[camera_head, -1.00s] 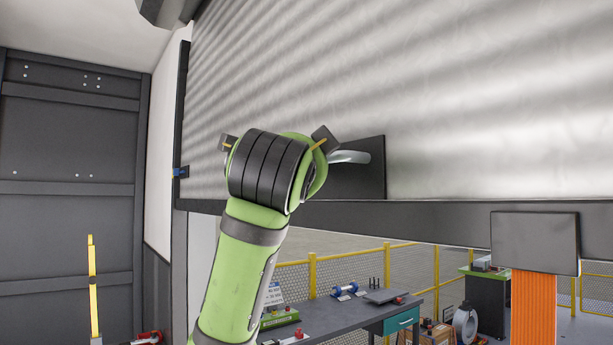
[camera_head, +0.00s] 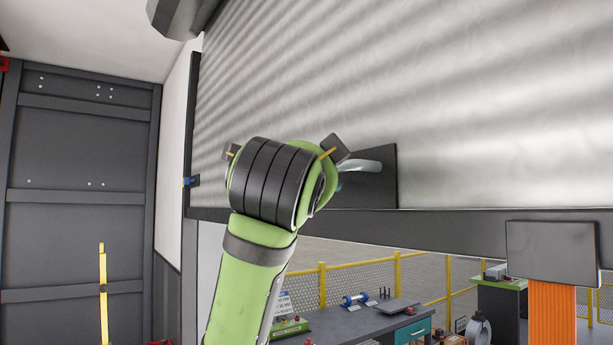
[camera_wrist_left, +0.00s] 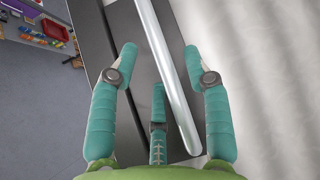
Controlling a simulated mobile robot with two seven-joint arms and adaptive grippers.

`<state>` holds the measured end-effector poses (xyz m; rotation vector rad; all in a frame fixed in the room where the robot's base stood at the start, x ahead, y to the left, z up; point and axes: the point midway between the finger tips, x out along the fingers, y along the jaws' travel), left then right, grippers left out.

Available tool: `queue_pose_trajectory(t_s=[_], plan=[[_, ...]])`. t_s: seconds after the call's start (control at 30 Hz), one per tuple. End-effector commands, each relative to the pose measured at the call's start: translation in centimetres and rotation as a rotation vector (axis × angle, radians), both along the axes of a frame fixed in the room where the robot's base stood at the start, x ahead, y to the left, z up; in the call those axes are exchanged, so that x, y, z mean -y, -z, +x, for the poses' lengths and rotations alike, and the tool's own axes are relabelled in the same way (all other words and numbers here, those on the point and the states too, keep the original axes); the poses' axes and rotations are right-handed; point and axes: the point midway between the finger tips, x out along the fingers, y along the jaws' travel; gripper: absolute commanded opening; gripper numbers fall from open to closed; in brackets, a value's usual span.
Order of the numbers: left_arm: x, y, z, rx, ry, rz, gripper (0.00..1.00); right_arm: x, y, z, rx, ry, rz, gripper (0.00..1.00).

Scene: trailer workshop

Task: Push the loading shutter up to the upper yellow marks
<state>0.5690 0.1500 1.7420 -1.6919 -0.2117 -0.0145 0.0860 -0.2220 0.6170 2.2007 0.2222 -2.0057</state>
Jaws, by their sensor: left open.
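The loading shutter (camera_head: 450,110) is a silver corrugated sheet with a dark bottom rail (camera_head: 440,230), its lower edge raised above an opening. A silver bar handle (camera_head: 362,166) sits on a dark plate (camera_head: 385,190) near the lower edge. My left gripper is mostly hidden behind its green and black wrist in the head view, in front of the handle plate. In the left wrist view, my open left gripper (camera_wrist_left: 160,52) has its teal fingers on either side of the handle (camera_wrist_left: 168,75); contact is unclear. I cannot make out the upper yellow marks. My right gripper is out of view.
A blue tab (camera_head: 191,181) is on the shutter's left side rail. Through the opening are a workbench (camera_head: 375,318) and yellow fencing (camera_head: 420,270). A yellow post (camera_head: 103,290) stands at left.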

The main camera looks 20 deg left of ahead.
Motion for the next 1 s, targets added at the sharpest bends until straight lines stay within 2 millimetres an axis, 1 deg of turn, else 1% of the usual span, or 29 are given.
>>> queue_pose_trajectory(t_s=[0.1,0.2,0.3,0.43,0.6,1.0], plan=[[0.4,0.2,-2.7,0.006,0.001,0.002,0.49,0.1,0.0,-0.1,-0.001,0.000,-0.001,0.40],[0.6,0.5,-4.8,0.006,0.001,0.002,0.49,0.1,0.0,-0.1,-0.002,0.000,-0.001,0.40],[0.8,0.9,-6.7,0.004,0.000,0.002,0.49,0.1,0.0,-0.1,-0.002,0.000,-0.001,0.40],[1.1,1.1,-8.5,0.004,-0.001,0.001,0.49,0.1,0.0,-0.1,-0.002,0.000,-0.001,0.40],[1.2,1.3,-9.4,0.001,-0.001,0.001,0.49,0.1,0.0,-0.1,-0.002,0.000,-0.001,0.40],[1.2,1.3,-9.5,0.001,-0.002,0.001,0.49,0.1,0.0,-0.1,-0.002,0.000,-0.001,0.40]])
